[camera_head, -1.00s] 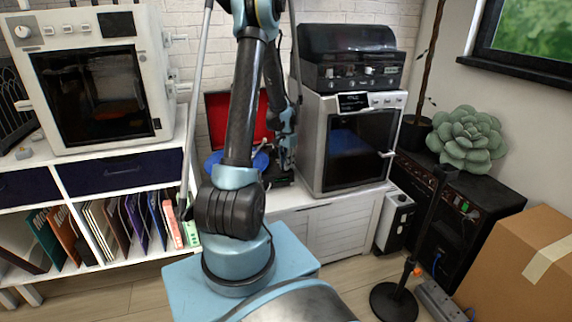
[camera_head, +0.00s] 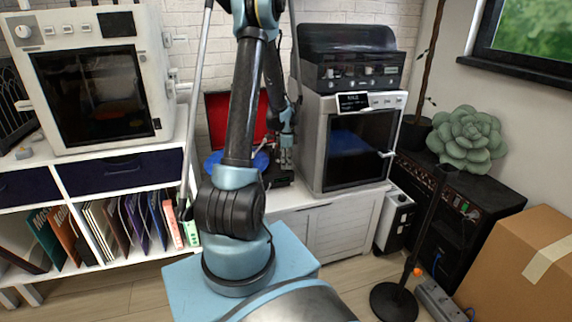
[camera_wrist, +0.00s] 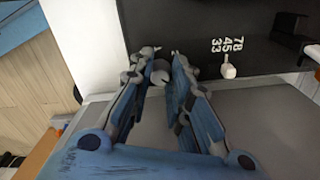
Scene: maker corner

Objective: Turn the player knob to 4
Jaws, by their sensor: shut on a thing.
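The player (camera_head: 278,183) stands on the white cabinet behind my arm, with its red lid (camera_head: 218,118) up and a blue disc (camera_head: 262,160) on it. My arm hides much of it. In the wrist view its black top (camera_wrist: 195,58) carries the printed speeds 78, 45 and 33, beside a small pale switch (camera_wrist: 229,70). My gripper (camera_wrist: 161,66) is shut on a small pale knob (camera_wrist: 160,68) at the player's near edge. The fingers cover its sides, and I cannot read its setting. My gripper also shows in the head view (camera_head: 285,166), at the player's right side.
A silver oven-like machine (camera_head: 352,150) stands close to the right of the player. A white 3D-printer-like machine (camera_head: 92,90) stands on the left shelf. A black stand (camera_head: 393,301) and a cardboard box (camera_head: 525,265) are on the right.

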